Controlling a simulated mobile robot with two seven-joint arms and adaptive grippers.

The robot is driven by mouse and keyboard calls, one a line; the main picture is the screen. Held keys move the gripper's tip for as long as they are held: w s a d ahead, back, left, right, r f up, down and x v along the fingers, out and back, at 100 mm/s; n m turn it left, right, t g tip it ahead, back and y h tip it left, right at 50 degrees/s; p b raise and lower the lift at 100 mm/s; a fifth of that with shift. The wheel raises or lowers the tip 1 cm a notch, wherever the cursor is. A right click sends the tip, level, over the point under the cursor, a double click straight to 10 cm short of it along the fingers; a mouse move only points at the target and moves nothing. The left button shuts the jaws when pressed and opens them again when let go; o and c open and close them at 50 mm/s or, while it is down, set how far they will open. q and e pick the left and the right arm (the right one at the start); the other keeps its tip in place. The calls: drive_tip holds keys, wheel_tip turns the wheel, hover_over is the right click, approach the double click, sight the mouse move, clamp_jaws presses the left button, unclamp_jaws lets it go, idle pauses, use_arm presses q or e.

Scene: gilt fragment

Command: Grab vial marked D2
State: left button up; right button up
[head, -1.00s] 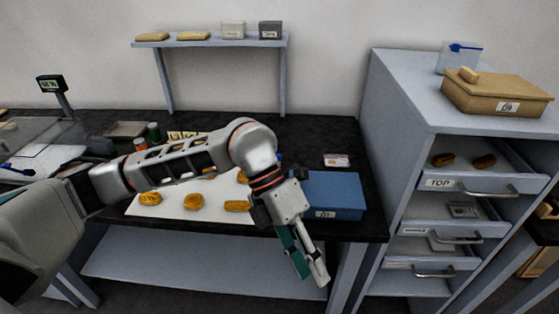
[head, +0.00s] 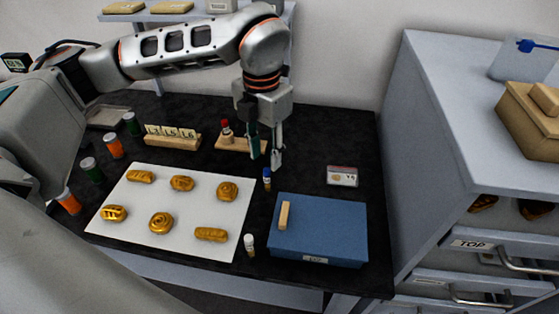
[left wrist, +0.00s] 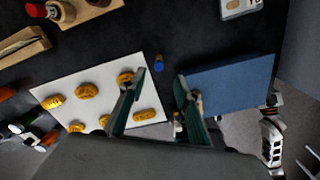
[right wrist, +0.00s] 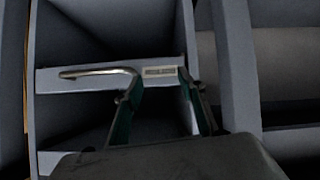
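A small vial with a blue cap (head: 267,180) stands on the black table between the white sheet and the blue box. It also shows in the left wrist view (left wrist: 159,63). A white-capped vial (head: 249,245) stands nearer the front edge. A red-capped vial (head: 226,132) is at a wooden rack (head: 232,144) behind. No D2 mark is readable on any of them. My left gripper (head: 266,161) is open and empty, pointing down just above and behind the blue-capped vial. My right gripper (right wrist: 155,84) is open and empty in front of a drawer with a metal handle.
The white sheet (head: 142,225) carries several golden pieces. The blue box (head: 325,225) is to its right, with a small labelled card (head: 342,176) behind. Orange and green bottles stand at left near a tile holder (head: 172,141). A drawer cabinet (head: 430,130) stands at right.

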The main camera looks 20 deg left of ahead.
sight(266, 171)
use_arm(q)
drive_tip(key=shift+w+f, duration=0.1)
drive_tip(key=shift+s+f, duration=0.2)
drive_tip(key=shift+f, duration=0.95)
drive_tip(key=f, duration=0.4)
drive_tip(key=shift+w+a+f+p, duration=0.1)
drive_tip(key=shift+w+f+p, duration=0.05)
drive_tip(key=shift+w+p, duration=0.15)
drive_tip(key=shift+f, duration=0.4)
use_arm(e)
drive_tip(key=shift+s+r, duration=0.25)
use_arm(q)
clamp_jaws()
use_arm(e)
drive_tip(key=shift+s+f, duration=0.1)
drive_tip(key=shift+f, duration=0.05)
